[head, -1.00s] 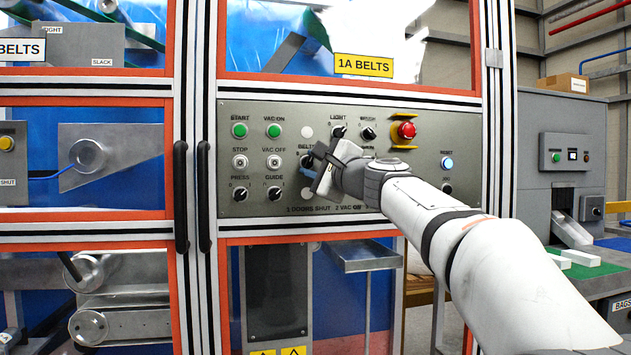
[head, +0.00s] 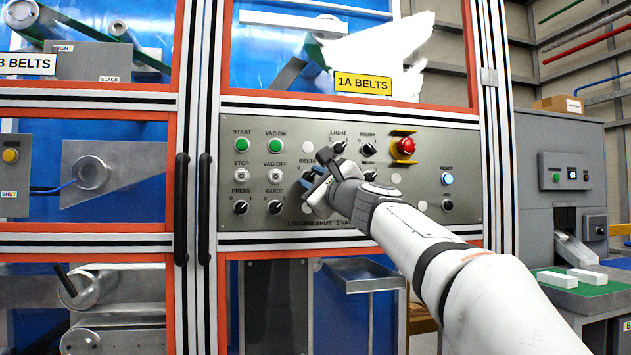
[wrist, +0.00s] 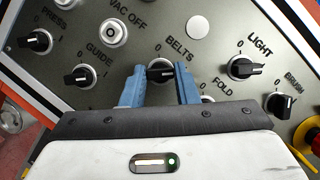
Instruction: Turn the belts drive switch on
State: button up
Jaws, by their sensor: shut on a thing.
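The belts drive switch is a black rotary knob under the BELTS label on the grey control panel (head: 430,215). In the wrist view the belts switch (wrist: 160,71) sits between the two blue fingers of my gripper (wrist: 161,88), which is shut on it. Its grip bar lies roughly across the picture, from finger to finger. I cannot tell for sure which mark it points at. In the head view my gripper (head: 314,181) is at the panel and covers most of the switch.
The guide knob (wrist: 80,76), light knob (wrist: 243,68) and partly hidden fold knob are close around my fingers. A red emergency stop (head: 406,146) with a yellow guard is to the right. Black door handles (head: 204,210) stand left of the panel.

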jog(key=shift+c, duration=0.2)
jog(key=o, duration=1)
jog(key=b+v, duration=0.1)
jog(key=v, duration=0.6)
jog(key=shift+s+d+b, duration=0.2)
jog(key=shift+s+b, duration=0.1)
jog(key=shift+f, duration=0.1)
